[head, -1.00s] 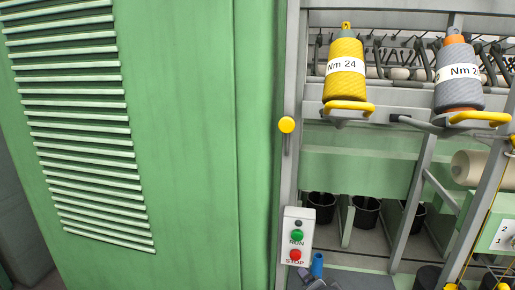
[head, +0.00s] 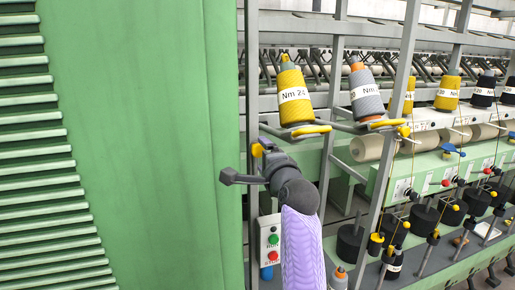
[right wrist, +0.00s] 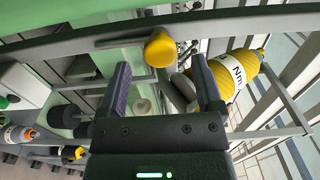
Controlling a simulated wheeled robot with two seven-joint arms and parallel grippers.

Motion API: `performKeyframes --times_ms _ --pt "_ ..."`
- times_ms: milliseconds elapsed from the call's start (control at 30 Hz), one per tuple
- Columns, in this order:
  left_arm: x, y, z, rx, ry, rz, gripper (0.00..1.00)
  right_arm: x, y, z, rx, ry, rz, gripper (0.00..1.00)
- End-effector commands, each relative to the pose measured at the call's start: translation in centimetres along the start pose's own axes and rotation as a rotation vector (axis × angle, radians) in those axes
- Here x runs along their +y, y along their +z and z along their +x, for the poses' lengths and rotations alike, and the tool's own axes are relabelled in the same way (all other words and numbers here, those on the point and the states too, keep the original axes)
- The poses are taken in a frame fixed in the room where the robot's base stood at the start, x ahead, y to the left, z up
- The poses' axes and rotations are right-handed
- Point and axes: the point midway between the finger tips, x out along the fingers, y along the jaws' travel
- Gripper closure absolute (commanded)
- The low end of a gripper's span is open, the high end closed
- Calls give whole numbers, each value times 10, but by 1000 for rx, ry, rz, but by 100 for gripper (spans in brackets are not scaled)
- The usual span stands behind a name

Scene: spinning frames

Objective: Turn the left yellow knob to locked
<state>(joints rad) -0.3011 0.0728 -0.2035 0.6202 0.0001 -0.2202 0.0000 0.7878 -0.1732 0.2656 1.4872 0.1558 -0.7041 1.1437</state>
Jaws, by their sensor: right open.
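The yellow knob (head: 257,150) is on the grey upright post beside the green cabinet, partly hidden behind my right gripper (head: 247,161) in the head view. In the right wrist view, the knob (right wrist: 160,48) is round and sits just beyond the fingertips, roughly centred between them. A dark grey lever (right wrist: 121,42) runs from it along the post. My right gripper (right wrist: 160,73) is open and empty, one finger to each side of the knob; I see no contact. My left gripper is not in view.
The green cabinet (head: 130,120) fills the left side. A control box (head: 271,240) with green and red buttons hangs below the knob. A yellow bobbin (head: 293,95) and a grey bobbin (head: 366,95) stand to the right, with yellow-ended arms beneath. Machine rows extend right.

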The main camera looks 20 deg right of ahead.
Motion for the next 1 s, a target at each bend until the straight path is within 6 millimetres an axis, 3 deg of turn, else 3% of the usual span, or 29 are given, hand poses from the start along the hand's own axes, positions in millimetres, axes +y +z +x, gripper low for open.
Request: performKeyframes --times_ms 233,633,1000 --pt "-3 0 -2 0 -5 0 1 0 0 30 0 1 -1 16" --pt "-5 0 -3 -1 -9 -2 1 1 0 36 1 1 -1 18" --pt "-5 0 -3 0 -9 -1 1 1 0 36 1 2 -1 96"
